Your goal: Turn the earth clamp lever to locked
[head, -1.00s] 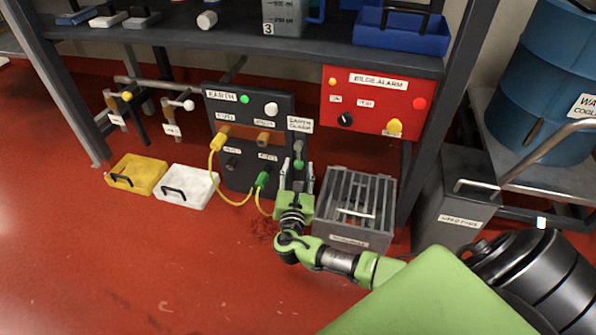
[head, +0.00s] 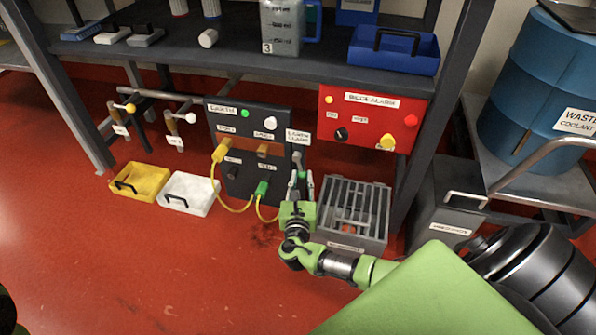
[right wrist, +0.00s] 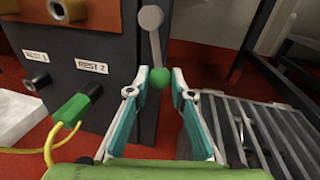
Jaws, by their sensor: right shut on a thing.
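The earth clamp lever (right wrist: 154,48) is a thin grey bar with a green ball knob (right wrist: 157,78). It hangs almost straight down from a round grey pivot on the side strip of the dark earth panel (head: 240,185). In the head view its knob (head: 303,175) shows small below the earth clamp label. My right gripper (head: 301,184) is below the pivot, pointing at the panel. In the right wrist view its two teal-padded fingers (right wrist: 158,88) stand on either side of the knob and are shut on it. My left gripper is not in view.
Yellow cables with yellow (head: 220,152) and green (head: 262,188) plugs hang left of my right gripper. A grey slatted crate (head: 345,245) stands close on its right. Yellow (head: 155,196) and white (head: 200,208) trays lie on the floor. A red bilge alarm box (head: 362,118) is above right.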

